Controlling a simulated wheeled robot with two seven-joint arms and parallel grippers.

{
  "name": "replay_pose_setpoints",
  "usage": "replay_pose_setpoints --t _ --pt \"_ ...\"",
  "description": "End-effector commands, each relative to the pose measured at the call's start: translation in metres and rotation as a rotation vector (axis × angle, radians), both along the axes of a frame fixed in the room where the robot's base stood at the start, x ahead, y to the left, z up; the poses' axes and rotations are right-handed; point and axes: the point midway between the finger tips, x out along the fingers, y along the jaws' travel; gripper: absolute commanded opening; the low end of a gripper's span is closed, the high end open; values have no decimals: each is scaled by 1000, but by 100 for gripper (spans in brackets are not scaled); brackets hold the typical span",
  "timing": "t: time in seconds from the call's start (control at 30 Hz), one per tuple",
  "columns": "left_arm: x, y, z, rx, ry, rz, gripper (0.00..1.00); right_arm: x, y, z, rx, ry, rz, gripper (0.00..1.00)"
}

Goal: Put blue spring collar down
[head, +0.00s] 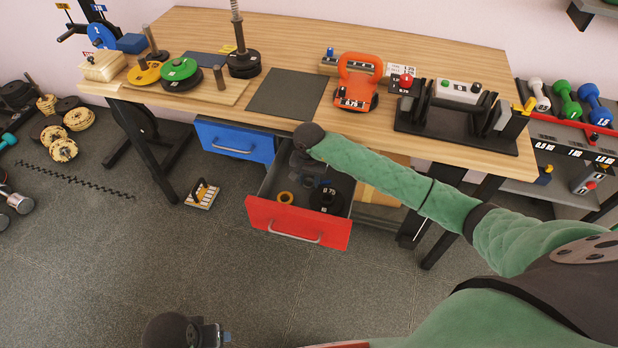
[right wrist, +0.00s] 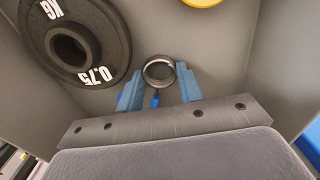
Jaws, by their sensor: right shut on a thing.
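The blue spring collar (right wrist: 159,72) shows in the right wrist view as a dark metal ring with a small blue handle, between my right gripper's blue fingertips (right wrist: 160,90). My right gripper is shut on it. In the head view my right gripper (head: 305,168) reaches down into the open red drawer (head: 297,222), and the collar cannot be made out there. The collar is low over the grey drawer floor; I cannot tell whether it touches. My left gripper (head: 210,334) is at the bottom edge of the head view, away from the table, and its jaw opening is unclear.
In the drawer, a black 0.75 plate (head: 327,198) and a yellow ring (head: 285,197) lie near the gripper. The blue drawer (head: 235,140) is to the left. Above, the wooden table (head: 300,45) holds an orange kettlebell-shaped weight (head: 356,85) and a black rack (head: 465,120).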

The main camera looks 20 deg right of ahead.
Motion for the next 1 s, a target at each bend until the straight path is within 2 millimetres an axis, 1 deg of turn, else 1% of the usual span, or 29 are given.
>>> replay_pose_setpoints --t 0.37,0.4,0.43,0.47,0.77,0.87,0.9,1.0 --pt "4 -5 -5 -11 -18 -5 67 0 0 -4 -1 0 0 9" --pt "5 -6 -5 -13 -22 -6 67 0 0 -4 -1 0 0 38" --pt "5 -6 -4 -13 -23 -5 67 0 0 -3 -1 0 0 44" --pt "5 -6 -4 -13 -22 -5 67 0 0 -3 -1 0 0 45" --pt "4 -6 -3 -11 -19 -7 67 0 0 -2 0 0 0 45" --pt "2 -4 2 -6 -10 -6 67 0 0 3 1 1 0 45" --pt "1 -3 -4 -3 -4 -4 67 1 0 5 -1 -3 1 45" --pt "3 -5 -7 -12 -14 -6 67 1 -1 19 -2 -2 2 45"
